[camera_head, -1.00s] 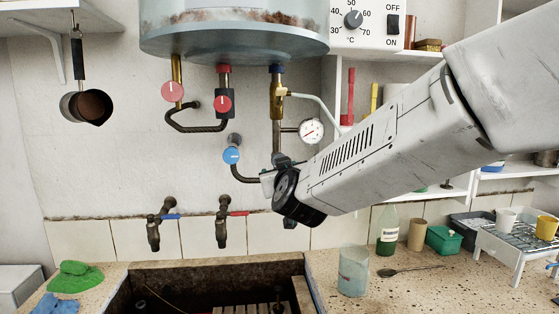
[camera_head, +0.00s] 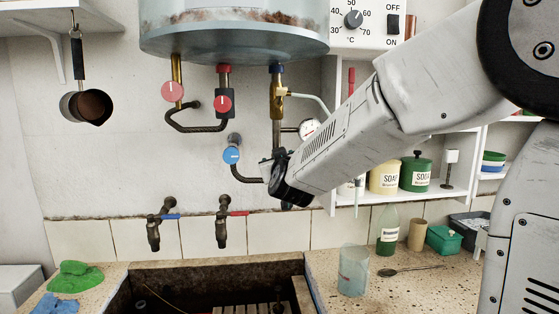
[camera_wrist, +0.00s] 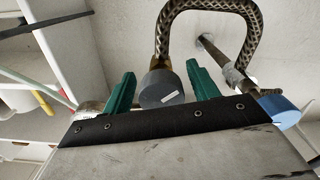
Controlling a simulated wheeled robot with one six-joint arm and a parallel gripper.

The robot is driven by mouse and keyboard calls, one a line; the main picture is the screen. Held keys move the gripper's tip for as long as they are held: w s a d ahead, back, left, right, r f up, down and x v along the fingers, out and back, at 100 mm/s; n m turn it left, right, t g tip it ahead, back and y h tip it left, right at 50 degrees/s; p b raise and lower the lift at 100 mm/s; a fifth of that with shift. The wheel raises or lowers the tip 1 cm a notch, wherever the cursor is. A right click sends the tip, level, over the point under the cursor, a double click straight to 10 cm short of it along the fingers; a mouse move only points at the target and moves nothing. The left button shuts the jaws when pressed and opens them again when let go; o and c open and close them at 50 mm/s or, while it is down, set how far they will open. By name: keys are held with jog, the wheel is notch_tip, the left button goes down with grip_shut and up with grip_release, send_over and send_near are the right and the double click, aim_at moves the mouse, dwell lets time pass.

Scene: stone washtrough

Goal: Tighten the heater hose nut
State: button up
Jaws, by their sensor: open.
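The heater hose nut (camera_wrist: 162,89) is a grey round piece with a white mark, at the end of the braided hose (camera_wrist: 205,4) in the wrist view. My gripper (camera_wrist: 160,70) is open, with one green finger on each side of the nut in that view. I cannot tell whether either finger touches it. In the head view my gripper (camera_head: 272,166) is near the right end of the dark hose (camera_head: 244,178) from the blue knob (camera_head: 232,155). My wrist hides the nut there. The blue knob also shows in the wrist view (camera_wrist: 280,110).
The heater tank (camera_head: 235,35) hangs above, with a brass valve (camera_head: 277,95) and a partly hidden gauge (camera_head: 309,129) close by. Two taps (camera_head: 222,232) stand over the stone trough (camera_head: 205,272). A glass (camera_head: 353,272) and a bottle (camera_head: 388,230) stand on the right counter.

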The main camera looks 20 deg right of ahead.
jog(key=c, duration=1)
jog(key=shift+m, duration=0.3)
jog(key=m, duration=0.4)
jog(key=shift+m, duration=2.2)
jog(key=o, duration=1)
jog(key=shift+d, duration=0.1)
